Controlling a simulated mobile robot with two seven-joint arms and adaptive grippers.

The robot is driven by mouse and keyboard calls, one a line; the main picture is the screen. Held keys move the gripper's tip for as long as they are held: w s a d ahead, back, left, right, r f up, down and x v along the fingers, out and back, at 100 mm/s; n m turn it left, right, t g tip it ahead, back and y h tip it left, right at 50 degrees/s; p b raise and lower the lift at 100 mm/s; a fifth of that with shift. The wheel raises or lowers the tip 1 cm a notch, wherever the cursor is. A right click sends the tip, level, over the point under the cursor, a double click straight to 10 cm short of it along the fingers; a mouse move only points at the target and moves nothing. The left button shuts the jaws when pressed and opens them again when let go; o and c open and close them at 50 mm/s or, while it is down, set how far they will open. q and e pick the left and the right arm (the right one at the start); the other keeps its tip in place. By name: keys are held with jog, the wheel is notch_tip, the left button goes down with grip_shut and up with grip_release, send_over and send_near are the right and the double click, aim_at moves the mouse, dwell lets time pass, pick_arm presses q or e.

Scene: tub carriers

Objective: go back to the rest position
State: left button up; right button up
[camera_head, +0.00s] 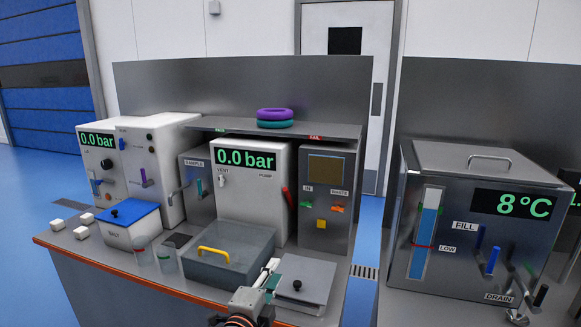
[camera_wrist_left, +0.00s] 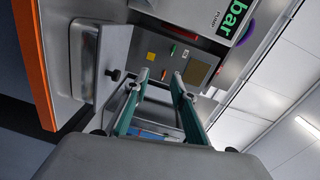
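The grey lidded box also shows in the left wrist view (camera_wrist_left: 103,60), beside the fingers. My right gripper is not in either view.
The bench holds a salt box with a blue lid (camera_head: 128,212), white blocks (camera_head: 81,232) and a pump panel (camera_head: 250,190). Purple and teal rings (camera_head: 274,114) lie on the shelf. A steel tank (camera_head: 480,220) stands right, across a floor gap.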

pick_arm(q)
jog(key=s+a+f+n+g, duration=0.1)
jog(key=s+a+f+n, duration=0.15)
jog(key=s+f, duration=0.3)
jog(key=s+a+f+n+g+y, duration=0.1)
jog(key=s+a+f+n, duration=0.2)
jog(key=f, duration=0.4)
jog(key=s+a+f+n+g, duration=0.1)
jog(key=s+a+f+n, duration=0.15)
jog(key=s+f, duration=0.35)
jog(key=s+a+f+n+g, duration=0.1)
jog(key=s+a+f+n, duration=0.3)
jog(key=s, duration=0.4)
jog(key=s+a+f+n+g+y, duration=0.1)
jog(key=s+a+f+n, duration=0.2)
jog(key=s+f, duration=0.3)
jog(key=s, duration=0.2)
jog(key=shift+s+a+n+g+y, duration=0.3)
jog(key=shift+s+a+n+g, duration=0.05)
jog(key=shift+s+n+g, duration=0.05)
jog(key=shift+o, duration=0.4)
jog(key=shift+w+d, duration=0.1)
jog(key=shift+d, duration=0.1)
